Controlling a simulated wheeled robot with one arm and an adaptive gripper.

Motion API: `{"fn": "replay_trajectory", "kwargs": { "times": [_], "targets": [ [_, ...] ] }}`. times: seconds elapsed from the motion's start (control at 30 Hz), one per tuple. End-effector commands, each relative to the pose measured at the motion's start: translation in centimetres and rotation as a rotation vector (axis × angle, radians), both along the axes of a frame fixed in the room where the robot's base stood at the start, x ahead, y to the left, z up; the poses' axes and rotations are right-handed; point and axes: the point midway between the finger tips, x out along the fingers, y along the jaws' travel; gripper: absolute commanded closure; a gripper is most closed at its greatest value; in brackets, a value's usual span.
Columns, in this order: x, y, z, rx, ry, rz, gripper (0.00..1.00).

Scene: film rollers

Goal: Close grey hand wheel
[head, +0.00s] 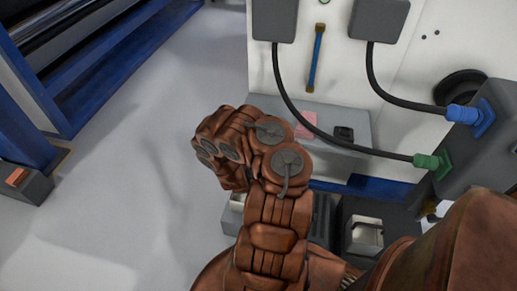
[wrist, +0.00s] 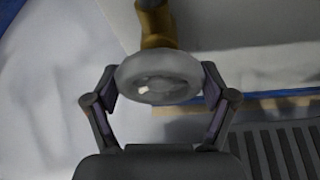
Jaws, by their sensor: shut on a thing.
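The grey hand wheel (wrist: 158,78) is a round, light grey wheel in the upper middle of the wrist view. A brass-coloured valve stem (wrist: 155,25) stands behind it at the top of that view. My gripper (wrist: 158,84) has one finger on each side of the wheel and is shut on its rim. The wheel's centre shows a small bright spot. In the head view my copper-coloured arm covers the middle, and the wheel and gripper fingers are hidden behind it.
A white machine panel (head: 330,85) with a grey ledge (head: 330,130) stands behind my arm. Black cables run to a green connector (head: 428,162) and a blue connector (head: 463,114) at right. A blue-framed machine (head: 90,95) stands at left. Grey floor (head: 130,190) lies open between.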

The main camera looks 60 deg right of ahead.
Motion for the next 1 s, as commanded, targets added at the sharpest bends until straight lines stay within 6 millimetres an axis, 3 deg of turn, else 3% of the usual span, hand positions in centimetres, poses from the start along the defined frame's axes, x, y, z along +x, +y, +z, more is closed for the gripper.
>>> {"fn": "replay_trajectory", "kwargs": {
  "times": [0.03,1.0],
  "targets": [
    [-0.65,-0.35,0.36,0.013,-0.038,-0.015,0.52],
    [-0.79,-0.5,-0.49,0.328,-0.9,-0.015,0.52]
  ]
}}
